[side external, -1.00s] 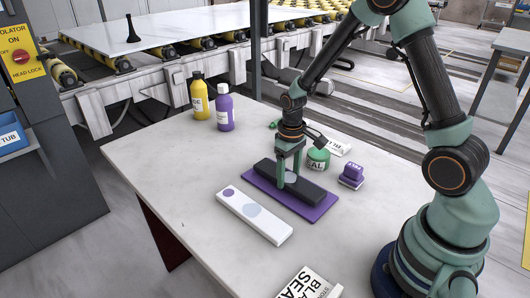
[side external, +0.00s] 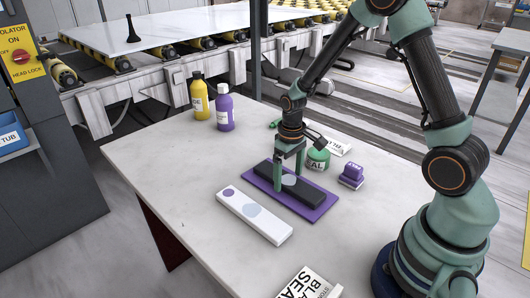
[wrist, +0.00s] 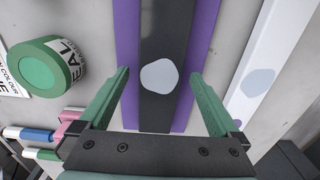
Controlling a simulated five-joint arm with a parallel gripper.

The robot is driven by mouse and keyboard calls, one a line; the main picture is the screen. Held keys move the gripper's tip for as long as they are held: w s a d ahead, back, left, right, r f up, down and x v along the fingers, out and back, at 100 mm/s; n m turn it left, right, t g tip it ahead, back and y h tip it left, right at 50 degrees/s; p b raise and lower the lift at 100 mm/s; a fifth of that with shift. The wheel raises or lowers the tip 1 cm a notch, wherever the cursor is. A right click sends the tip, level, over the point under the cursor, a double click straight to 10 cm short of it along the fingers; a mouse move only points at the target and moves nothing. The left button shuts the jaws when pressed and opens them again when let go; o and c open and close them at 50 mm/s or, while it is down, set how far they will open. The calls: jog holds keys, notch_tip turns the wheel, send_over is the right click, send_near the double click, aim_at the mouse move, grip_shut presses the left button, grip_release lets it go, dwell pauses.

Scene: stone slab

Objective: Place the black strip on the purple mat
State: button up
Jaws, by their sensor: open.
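The black strip (side external: 308,195) lies flat on the purple mat (side external: 322,209), lengthwise along it, with purple showing on both long sides. A pale round spot marks its top. In the wrist view the strip (wrist: 165,50) runs up the middle, over the mat (wrist: 203,25). My gripper (side external: 289,187) is open around the strip, with one finger on each side of it. In the wrist view my gripper (wrist: 159,75) shows both green fingers spread wide, apart from the strip's edges.
A white strip (side external: 272,230) with coloured spots lies beside the mat on the near side. Yellow (side external: 199,97) and purple (side external: 225,110) bottles stand at the back. The slab's left part is clear.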

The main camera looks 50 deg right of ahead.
notch_tip(320, 180, up, 12)
notch_tip(320, 180, up, 6)
jog(key=f+t, duration=0.1)
jog(key=t, duration=0.1)
send_over(288, 180)
jog(key=s+a, duration=0.2)
jog(key=s, duration=0.1)
jog(key=s+a+r+t, duration=0.3)
jog(key=s+r, duration=0.3)
jog(key=shift+s+a+t, duration=0.25)
jog(key=shift+s+t, duration=0.05)
